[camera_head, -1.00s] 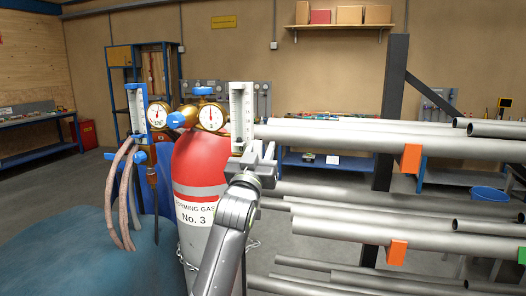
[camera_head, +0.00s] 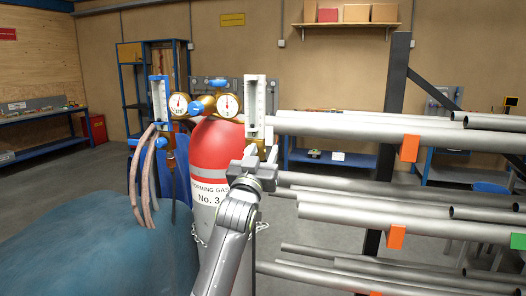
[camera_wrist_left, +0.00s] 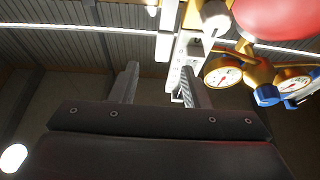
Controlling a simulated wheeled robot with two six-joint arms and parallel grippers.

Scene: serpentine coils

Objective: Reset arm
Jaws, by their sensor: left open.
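My left gripper (camera_head: 262,150) is in front of the red gas cylinder's right shoulder, just below the clear flowmeter tube (camera_head: 255,103). In the left wrist view its two fingers (camera_wrist_left: 158,85) stand apart with nothing clearly held between them. The red and white cylinder (camera_head: 212,150), labelled No. 3, stands upright behind my arm, with part of its right side hidden. Brass regulators with two round gauges (camera_head: 228,105) sit at its top. The gauges also show at the right of the left wrist view (camera_wrist_left: 222,72). I do not see my right gripper.
Long grey pipes (camera_head: 400,219) lie on a rack with a dark post (camera_head: 396,75) close on the right, some ends pointing at me. A blue-green rounded surface (camera_head: 90,250) fills the lower left, with hoses (camera_head: 145,175) above it. Open floor lies at far left.

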